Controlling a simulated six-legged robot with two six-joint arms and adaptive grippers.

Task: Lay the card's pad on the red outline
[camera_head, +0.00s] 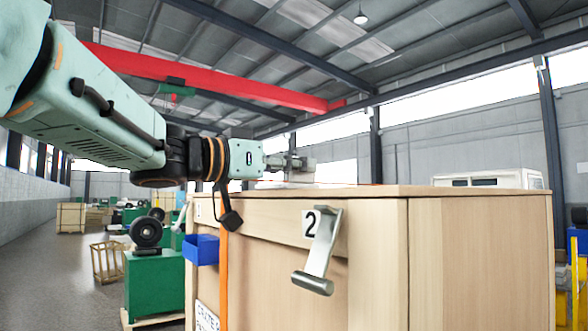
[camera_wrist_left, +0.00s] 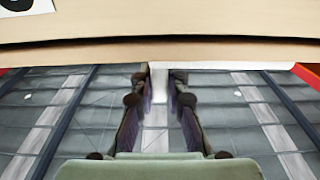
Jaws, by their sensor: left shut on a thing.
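My left gripper (camera_head: 296,164) reaches in from the left, level and just above the top of a large wooden crate (camera_head: 380,262). In the left wrist view its two fingers (camera_wrist_left: 158,78) are shut on a narrow pale piece, which looks like the card (camera_wrist_left: 158,88). A thin reddish line shows along the crate's top edge, but the red outline itself cannot be made out from this low angle. My right gripper is not in view.
A steel hook-shaped handle (camera_head: 318,250) stands out from the crate front beside a "2" label (camera_head: 310,223). A blue bin (camera_head: 201,249) and an orange strap (camera_head: 224,280) are at the crate's left.

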